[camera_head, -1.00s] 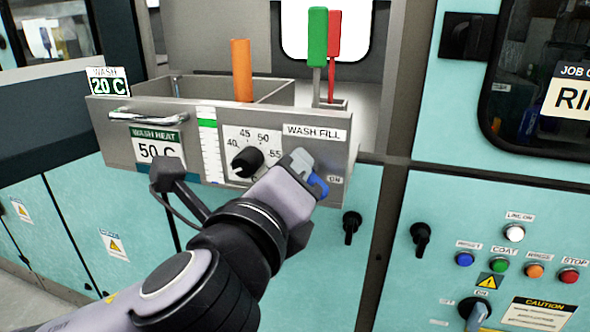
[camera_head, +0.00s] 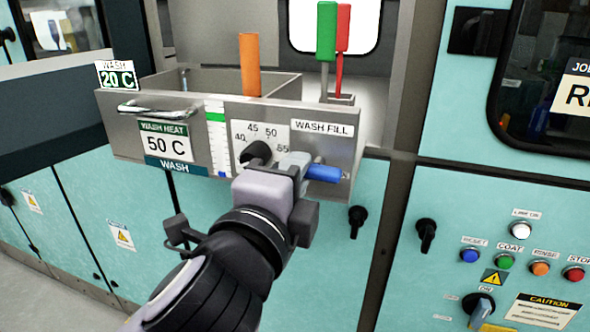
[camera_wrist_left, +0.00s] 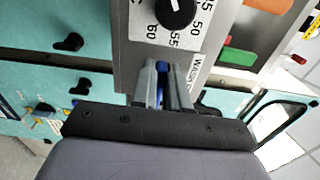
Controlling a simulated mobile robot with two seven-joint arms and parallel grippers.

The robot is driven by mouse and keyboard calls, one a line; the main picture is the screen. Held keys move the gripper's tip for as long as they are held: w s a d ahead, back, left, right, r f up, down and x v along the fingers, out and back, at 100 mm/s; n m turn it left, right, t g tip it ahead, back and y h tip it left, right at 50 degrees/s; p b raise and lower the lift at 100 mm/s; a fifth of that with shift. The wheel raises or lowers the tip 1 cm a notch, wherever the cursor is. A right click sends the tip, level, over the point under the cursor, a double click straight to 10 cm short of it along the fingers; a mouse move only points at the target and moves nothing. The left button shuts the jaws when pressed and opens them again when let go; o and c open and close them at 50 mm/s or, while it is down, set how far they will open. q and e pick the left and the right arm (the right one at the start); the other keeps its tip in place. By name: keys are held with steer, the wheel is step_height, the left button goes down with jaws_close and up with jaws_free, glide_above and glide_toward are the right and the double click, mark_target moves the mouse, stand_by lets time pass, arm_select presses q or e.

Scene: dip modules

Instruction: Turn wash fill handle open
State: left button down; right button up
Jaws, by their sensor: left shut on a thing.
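The wash fill handle (camera_head: 323,173) is a blue lever on the front panel of the wash tank (camera_head: 343,152), below the "WASH FILL" label (camera_head: 322,129). It points roughly level to the right in the head view. My left gripper (camera_head: 297,163) is at the handle's left end, with its fingers shut on it. In the left wrist view the blue handle (camera_wrist_left: 159,82) shows between the two grey fingers. The fingers hide part of the handle, and the ON mark beside it is hidden now. My right gripper is not in view.
A black dial (camera_head: 257,153) sits just left of my gripper. A bar handle (camera_head: 157,108) and a "50 C" sign (camera_head: 166,145) are further left. Orange (camera_head: 250,65), green (camera_head: 326,32) and red (camera_head: 342,30) handles stand above the tank. A button panel (camera_head: 520,230) is at right.

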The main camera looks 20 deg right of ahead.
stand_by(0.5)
arm_select(q)
steer(key=c, duration=1.1)
jaws_free()
steer(key=shift+s, duration=0.1)
steer(key=shift+b+v, duration=0.35)
steer(key=shift+v, duration=3.15)
